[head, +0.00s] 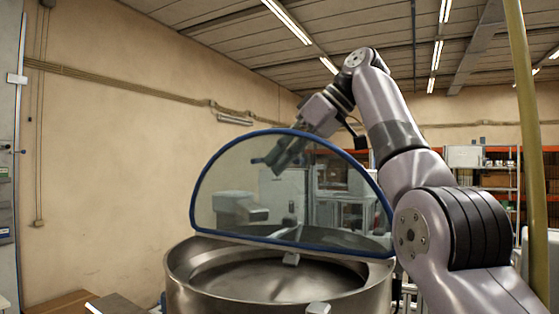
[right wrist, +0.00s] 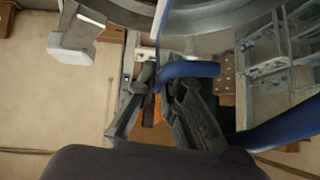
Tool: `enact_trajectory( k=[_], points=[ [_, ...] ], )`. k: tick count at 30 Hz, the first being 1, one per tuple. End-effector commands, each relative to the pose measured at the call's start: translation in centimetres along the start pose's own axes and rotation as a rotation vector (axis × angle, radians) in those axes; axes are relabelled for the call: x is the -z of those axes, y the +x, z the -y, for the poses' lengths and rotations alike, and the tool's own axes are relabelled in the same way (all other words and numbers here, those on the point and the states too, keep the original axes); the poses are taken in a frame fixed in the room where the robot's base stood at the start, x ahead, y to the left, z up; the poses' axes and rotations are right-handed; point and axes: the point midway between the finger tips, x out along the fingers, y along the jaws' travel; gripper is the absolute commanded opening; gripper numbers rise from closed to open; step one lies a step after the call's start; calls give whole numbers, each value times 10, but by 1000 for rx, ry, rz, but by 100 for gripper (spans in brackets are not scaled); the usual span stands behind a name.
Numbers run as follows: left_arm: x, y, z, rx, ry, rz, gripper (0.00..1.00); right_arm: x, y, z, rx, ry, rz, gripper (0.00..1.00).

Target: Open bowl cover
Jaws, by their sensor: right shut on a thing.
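The bowl cover (head: 232,185) is a clear half-round pane with a blue rim. It stands raised, nearly upright, over the steel bowl (head: 190,290) in the head view, and the bowl's inside shows below it. My right gripper (head: 278,158) is seen through the pane near its upper middle. In the right wrist view my right gripper (right wrist: 160,85) is shut on a blue bar (right wrist: 190,69), which looks like the cover's handle. The blue rim (right wrist: 285,127) also shows there at right. My left gripper is not in view.
A grey mixer part (head: 238,208) shows through the pane behind the bowl. A yellowish pole (head: 526,120) stands at right, before orange shelves (head: 495,157). Boxes (head: 60,303) lie at the lower left. The wall side at left looks clear.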

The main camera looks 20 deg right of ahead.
Motion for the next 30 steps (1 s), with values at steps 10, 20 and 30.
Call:
enact_trajectory(
  k=[10,20,30],
  points=[
    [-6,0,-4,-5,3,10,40,-4,2,-1,11,18,8,0],
    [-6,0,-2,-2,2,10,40,-4,2,0,11,16,6,17],
    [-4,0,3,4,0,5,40,-1,1,0,2,4,4,17]
  ],
)
